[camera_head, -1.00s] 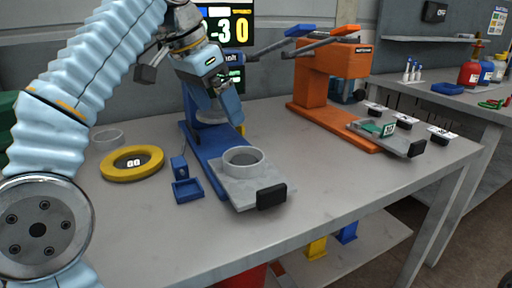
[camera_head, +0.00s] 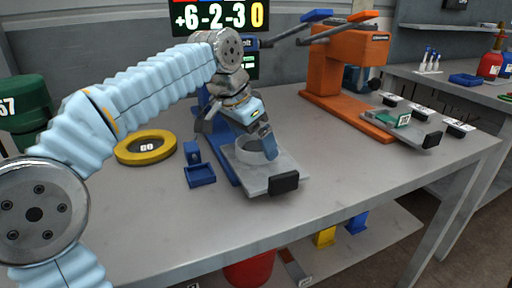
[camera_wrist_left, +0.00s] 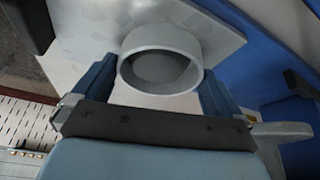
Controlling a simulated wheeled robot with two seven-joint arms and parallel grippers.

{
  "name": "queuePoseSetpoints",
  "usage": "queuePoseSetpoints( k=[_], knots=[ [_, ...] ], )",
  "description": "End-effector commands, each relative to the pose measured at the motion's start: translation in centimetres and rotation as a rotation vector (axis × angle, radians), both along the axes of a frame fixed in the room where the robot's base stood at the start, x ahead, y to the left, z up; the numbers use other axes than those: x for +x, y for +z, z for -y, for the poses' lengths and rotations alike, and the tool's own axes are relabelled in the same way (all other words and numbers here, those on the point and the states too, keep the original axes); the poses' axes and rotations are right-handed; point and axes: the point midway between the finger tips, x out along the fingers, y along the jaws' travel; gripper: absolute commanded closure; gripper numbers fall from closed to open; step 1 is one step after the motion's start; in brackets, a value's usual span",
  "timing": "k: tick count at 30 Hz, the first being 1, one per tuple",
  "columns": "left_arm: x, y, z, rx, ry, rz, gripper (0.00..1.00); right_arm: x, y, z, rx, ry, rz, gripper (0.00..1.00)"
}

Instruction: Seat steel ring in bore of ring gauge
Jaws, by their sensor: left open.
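A steel ring (camera_head: 249,153), light grey and short-walled, stands on the grey plate (camera_head: 262,184) of the blue press; it also shows in the left wrist view (camera_wrist_left: 160,42). My left gripper (camera_head: 238,138) is over the ring, open, with its blue fingers on either side of it in the left wrist view (camera_wrist_left: 157,85). It partly hides the ring in the head view; I cannot tell whether the fingers touch it. The yellow ring gauge (camera_head: 145,160), marked GO, lies flat on the table left of the press. My right gripper is not in view.
A small blue tray (camera_head: 200,175) stands between gauge and press plate. The plate has a black end block (camera_head: 284,183). An orange press (camera_head: 345,65) stands at the back right. The table (camera_head: 350,170) is clear to the right of the plate.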

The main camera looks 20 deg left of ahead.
Motion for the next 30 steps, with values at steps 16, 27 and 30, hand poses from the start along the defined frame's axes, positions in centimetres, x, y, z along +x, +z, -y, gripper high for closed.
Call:
queuePoseSetpoints(
  k=[16,27,30],
  knots=[
    [0.0,0.0,0.0,0.000,0.000,0.001,0.47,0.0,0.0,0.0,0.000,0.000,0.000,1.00],
    [0.1,1.5,0.0,0.000,-0.001,0.003,0.47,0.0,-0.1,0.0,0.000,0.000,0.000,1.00],
    [0.1,3.2,0.1,0.000,-0.002,0.005,0.47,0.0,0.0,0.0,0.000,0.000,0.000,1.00]
  ],
)
